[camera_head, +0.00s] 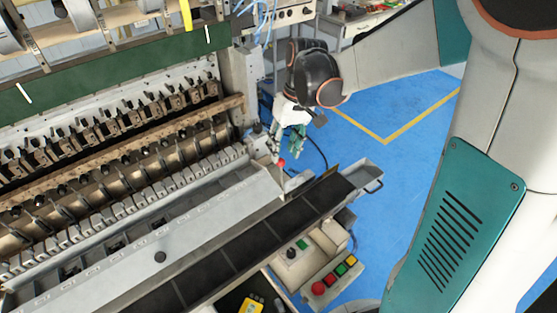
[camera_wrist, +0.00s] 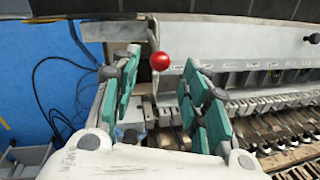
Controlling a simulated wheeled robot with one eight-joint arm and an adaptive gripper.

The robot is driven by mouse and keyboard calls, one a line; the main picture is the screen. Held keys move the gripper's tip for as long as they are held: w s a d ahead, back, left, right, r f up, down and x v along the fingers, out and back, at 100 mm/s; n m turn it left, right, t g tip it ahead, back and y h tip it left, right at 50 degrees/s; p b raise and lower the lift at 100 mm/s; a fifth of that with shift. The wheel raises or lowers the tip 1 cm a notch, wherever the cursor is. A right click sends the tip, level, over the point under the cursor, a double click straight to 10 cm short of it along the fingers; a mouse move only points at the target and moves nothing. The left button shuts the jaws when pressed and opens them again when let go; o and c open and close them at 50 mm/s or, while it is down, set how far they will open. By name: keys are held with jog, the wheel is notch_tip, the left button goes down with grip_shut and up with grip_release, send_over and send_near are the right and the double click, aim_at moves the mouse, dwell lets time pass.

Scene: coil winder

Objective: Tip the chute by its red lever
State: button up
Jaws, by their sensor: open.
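The red ball knob of the lever (camera_head: 281,162) is at the right end of the winder's long grey sloped panel (camera_head: 215,212). In the wrist view the red knob (camera_wrist: 160,61) appears between my fingertips, nearer the left finger. My gripper (camera_head: 293,142) is open, with its green-padded fingers above and close to the knob in the head view. In the wrist view my gripper (camera_wrist: 161,75) has a finger on each side of the knob, with visible gaps. I cannot tell whether the knob is fully between the pads in depth. Which long part is the chute is not clear.
A dark compartmented tray (camera_head: 240,245) runs along the machine's front, with a handle at its right end. A control box (camera_head: 332,281) with coloured buttons stands below it. Rows of metal winder parts (camera_head: 110,165) lie left. Blue floor (camera_head: 375,160) is open at right.

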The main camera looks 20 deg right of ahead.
aim_at(281, 159)
jog(key=shift+a+f+b, duration=0.15)
jog(key=shift+f, duration=0.75)
jog(key=shift+a+f+b, duration=0.15)
jog(key=shift+a+f, duration=0.05)
jog(key=shift+f, duration=0.7)
jog(key=shift+a+f+b, duration=0.15)
jog(key=shift+f, duration=0.75)
jog(key=shift+c, duration=0.6)
grip_shut()
